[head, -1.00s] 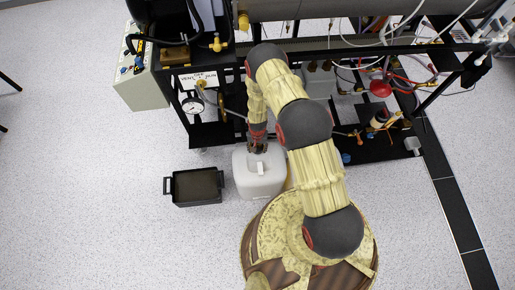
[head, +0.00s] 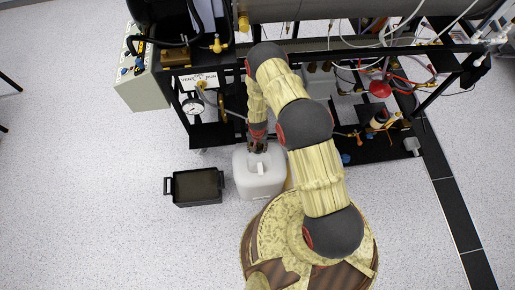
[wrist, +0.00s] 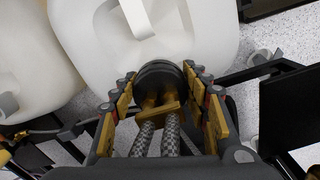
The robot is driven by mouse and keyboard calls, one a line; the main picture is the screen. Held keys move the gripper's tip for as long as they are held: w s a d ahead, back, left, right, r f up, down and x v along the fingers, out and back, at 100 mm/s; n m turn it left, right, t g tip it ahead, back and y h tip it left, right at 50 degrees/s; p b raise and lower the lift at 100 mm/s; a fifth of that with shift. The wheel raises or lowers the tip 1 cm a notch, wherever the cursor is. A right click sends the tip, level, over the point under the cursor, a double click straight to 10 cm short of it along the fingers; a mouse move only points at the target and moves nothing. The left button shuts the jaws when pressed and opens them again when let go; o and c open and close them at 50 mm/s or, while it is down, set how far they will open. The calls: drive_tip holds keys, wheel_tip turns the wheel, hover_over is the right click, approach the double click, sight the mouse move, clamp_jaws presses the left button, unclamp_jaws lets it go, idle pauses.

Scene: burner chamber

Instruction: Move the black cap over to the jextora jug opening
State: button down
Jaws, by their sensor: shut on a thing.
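The white jug (head: 258,178) with a moulded handle stands on the floor in the head view. It fills the top of the wrist view (wrist: 85,45). My gripper (wrist: 160,82) is shut on the round black cap (wrist: 158,70), which sits between the two fingers. The cap overlaps the near edge of the jug in the wrist view. I cannot tell whether it touches the jug, and the opening is hidden. In the head view my gripper (head: 257,148) is at the jug's upper edge, and the cap cannot be made out.
A second white container (wrist: 25,75) stands at the left in the wrist view. A black open tray (head: 197,187) lies on the floor left of the jug. The black rig frame (head: 215,133) with a gauge and hoses stands behind. The floor at the left is clear.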

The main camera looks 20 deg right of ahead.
wheel_tip(320, 180, up, 31)
drive_tip(key=p, duration=1.7)
drive_tip(key=shift+p, duration=0.3)
idle(1.2)
